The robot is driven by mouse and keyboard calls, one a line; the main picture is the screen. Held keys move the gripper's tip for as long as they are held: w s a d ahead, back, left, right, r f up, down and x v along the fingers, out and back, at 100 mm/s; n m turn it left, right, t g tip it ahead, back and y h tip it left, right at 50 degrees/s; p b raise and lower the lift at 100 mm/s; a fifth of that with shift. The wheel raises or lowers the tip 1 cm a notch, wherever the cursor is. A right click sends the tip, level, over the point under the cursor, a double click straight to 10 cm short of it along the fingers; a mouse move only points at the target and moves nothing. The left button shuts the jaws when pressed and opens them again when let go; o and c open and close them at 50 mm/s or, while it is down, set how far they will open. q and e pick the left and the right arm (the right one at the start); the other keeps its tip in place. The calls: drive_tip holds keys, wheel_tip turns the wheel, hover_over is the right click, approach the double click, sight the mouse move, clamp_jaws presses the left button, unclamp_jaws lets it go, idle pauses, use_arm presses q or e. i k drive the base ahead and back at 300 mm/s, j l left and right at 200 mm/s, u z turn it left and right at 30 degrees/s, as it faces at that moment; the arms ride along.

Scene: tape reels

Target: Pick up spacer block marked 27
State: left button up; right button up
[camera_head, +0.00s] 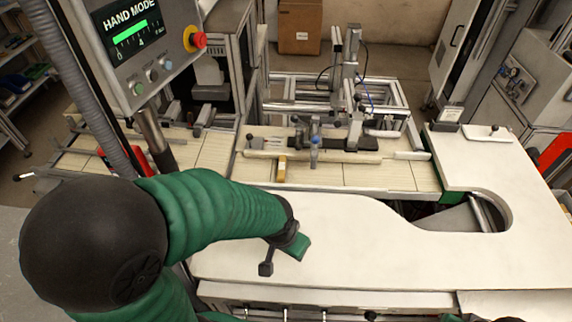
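No block with a readable 27 shows in the head view. A small yellow block (282,168) stands at the front edge of the fixture on the tiled worktop; I cannot read any mark on it. My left gripper (282,258) hangs over the left part of the white table, to the front of the yellow block and well apart from it. A dark finger-like part and a green part show at its end; I cannot tell whether it is open or holds anything. My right gripper is not clearly in view; only small dark and green parts show at the bottom edge.
The white table (380,255) is mostly bare, with a curved cutout on its right side. A control panel (135,45) with a red knob (198,40) stands at upper left. A metal fixture (318,145) lies behind the table. A cardboard box (299,27) sits at the back.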

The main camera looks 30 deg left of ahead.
sight(282, 158)
drive_tip(key=k+j+u, duration=0.15)
drive_tip(key=k+u, duration=0.2)
drive_tip(key=k, duration=0.3)
drive_tip(key=i+l+u, duration=0.1)
drive_tip(key=u, duration=0.35)
drive_tip(key=l+u, duration=0.2)
drive_tip(key=u, duration=0.25)
drive_tip(key=l+u, duration=0.2)
drive_tip(key=u, duration=0.25)
drive_tip(key=l+u, duration=0.2)
drive_tip(key=u, duration=0.25)
drive_tip(key=l+u, duration=0.2)
drive_tip(key=u, duration=0.25)
drive_tip(key=l, duration=0.35)
drive_tip(key=k+l, duration=0.15)
drive_tip(key=l, duration=0.2)
